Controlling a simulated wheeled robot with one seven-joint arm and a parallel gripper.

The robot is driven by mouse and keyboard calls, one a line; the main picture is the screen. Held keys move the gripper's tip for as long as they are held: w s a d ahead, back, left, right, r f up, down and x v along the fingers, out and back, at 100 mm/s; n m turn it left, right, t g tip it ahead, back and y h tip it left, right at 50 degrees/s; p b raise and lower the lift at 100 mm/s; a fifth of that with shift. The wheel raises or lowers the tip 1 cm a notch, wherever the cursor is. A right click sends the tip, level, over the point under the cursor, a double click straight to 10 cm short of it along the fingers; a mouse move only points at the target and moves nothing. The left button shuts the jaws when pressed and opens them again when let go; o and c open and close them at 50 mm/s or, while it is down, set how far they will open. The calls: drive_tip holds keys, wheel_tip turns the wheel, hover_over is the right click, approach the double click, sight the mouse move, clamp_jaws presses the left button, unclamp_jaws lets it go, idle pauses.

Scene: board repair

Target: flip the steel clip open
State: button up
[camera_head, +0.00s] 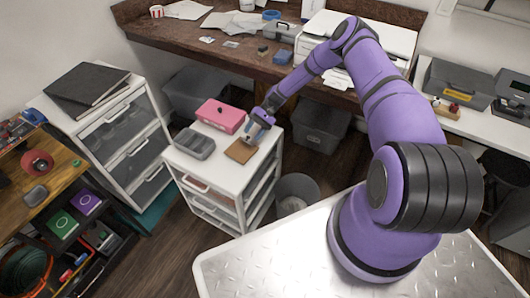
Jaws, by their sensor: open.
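My gripper (259,127) reaches down over the right side of a white drawer unit's top, beside a brown board (241,151). It is open. A small grey patch shows at the fingertips, but it is too small to tell whether it is the steel clip or part of the gripper. The clip itself cannot be made out clearly. The brown board lies flat near the front edge of the top.
The white drawer unit (185,168) also carries a pink box (221,115) behind and a grey case (194,144) at left. A grey bin (297,193) stands on the floor to its right. A cluttered wooden bench (188,41) runs behind.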

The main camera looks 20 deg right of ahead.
drive_tip(key=s+r, duration=0.1)
drive_tip(key=s, duration=1.2)
drive_tip(key=shift+s+a+r, duration=0.15)
drive_tip(key=shift+s+a, duration=0.05)
drive_tip(key=shift+a, duration=0.15)
